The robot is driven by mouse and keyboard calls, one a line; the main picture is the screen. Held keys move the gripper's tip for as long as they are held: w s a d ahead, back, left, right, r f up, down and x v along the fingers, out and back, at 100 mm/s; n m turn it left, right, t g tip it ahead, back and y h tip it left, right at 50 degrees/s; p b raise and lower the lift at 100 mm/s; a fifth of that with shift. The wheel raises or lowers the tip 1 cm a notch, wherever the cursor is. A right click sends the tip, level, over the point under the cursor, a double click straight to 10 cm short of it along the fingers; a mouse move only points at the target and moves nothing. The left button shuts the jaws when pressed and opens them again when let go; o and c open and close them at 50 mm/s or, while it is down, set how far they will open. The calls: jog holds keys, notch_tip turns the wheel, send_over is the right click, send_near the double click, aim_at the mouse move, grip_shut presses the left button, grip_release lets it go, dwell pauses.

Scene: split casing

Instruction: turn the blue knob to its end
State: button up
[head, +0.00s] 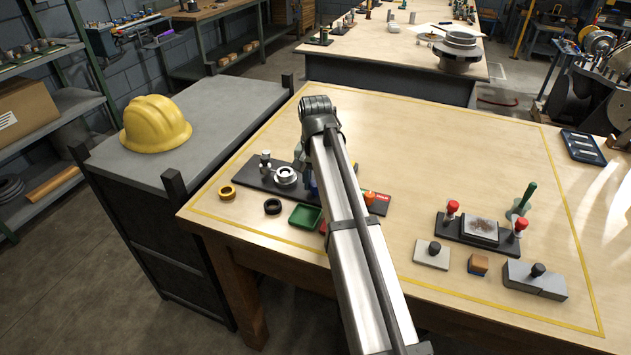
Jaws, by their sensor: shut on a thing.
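A small blue piece (313,187), which may be the blue knob, shows at the left edge of my arm. It is near the right part of a dark base plate (250,178); most of it is hidden behind the arm. My arm reaches up from the bottom middle over the table, its elbow-like joint at the top. My gripper is hidden behind the arm, so I cannot see its fingers or whether it touches the blue piece. The dark plate also carries a silver round fitting (286,175) and a small metal post with a knob (265,160).
A yellow ring (227,192), a black ring (272,207) and a green tray (305,216) lie in front of the plate. An orange-topped piece (369,198) stands right of my arm. A red-knobbed fixture (478,230) and grey blocks (535,279) stand right. The table's back middle is clear.

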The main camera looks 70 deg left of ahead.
jog(key=shift+m, duration=1.2)
jog(key=o, duration=1)
jog(key=shift+o, duration=0.2)
jog(key=shift+r, duration=0.2)
notch_tip(320, 180, up, 14)
jog(key=shift+f, duration=0.25)
